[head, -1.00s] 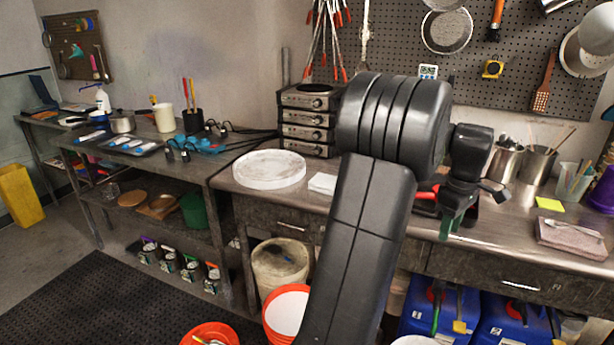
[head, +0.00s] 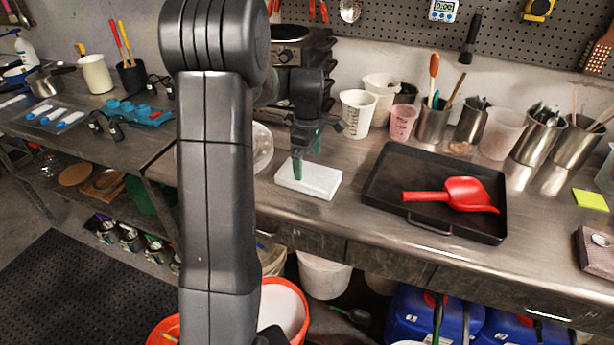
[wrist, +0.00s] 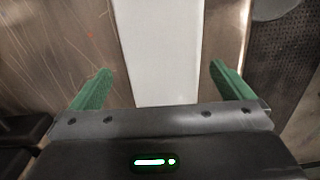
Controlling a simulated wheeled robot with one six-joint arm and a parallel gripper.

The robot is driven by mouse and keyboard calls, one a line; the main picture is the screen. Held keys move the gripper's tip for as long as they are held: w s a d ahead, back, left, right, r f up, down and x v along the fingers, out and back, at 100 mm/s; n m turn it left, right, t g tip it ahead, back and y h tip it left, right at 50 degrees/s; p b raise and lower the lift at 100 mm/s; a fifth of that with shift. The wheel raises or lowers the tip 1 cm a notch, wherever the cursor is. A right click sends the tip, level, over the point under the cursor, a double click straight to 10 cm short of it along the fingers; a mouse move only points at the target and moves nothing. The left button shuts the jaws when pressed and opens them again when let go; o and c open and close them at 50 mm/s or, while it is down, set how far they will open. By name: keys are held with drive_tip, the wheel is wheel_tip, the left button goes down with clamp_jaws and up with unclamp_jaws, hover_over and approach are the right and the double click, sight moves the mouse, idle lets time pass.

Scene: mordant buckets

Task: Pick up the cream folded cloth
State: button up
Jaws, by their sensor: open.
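The cream folded cloth (head: 312,182) looks like a flat, near-white rectangular block. It lies on the metal worktop left of a black tray. In the wrist view the pale cloth (wrist: 158,45) runs lengthwise between the fingers, with a gap on each side. My gripper (head: 306,160) points down over the cloth with green fingers, one of them overlapping the cloth's back left part in the head view. In the wrist view my gripper (wrist: 160,72) is open and empty, its fingers on either side of the cloth. I cannot tell the exact height of the fingertips.
A black tray (head: 385,192) with a red scoop (head: 462,194) stands right of the cloth. White cups (head: 357,113) and metal tins stand behind. A round whitish dish (head: 263,147) is left, partly hidden by my arm.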

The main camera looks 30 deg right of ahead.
sight(309, 173)
drive_tip(key=shift+s+f, duration=0.15)
drive_tip(key=shift+f, duration=0.2)
drive_tip(key=shift+f+p, duration=0.4)
drive_tip(key=shift+f, duration=1.85)
drive_tip(key=c, duration=0.7)
drive_tip(key=shift+c, duration=0.2)
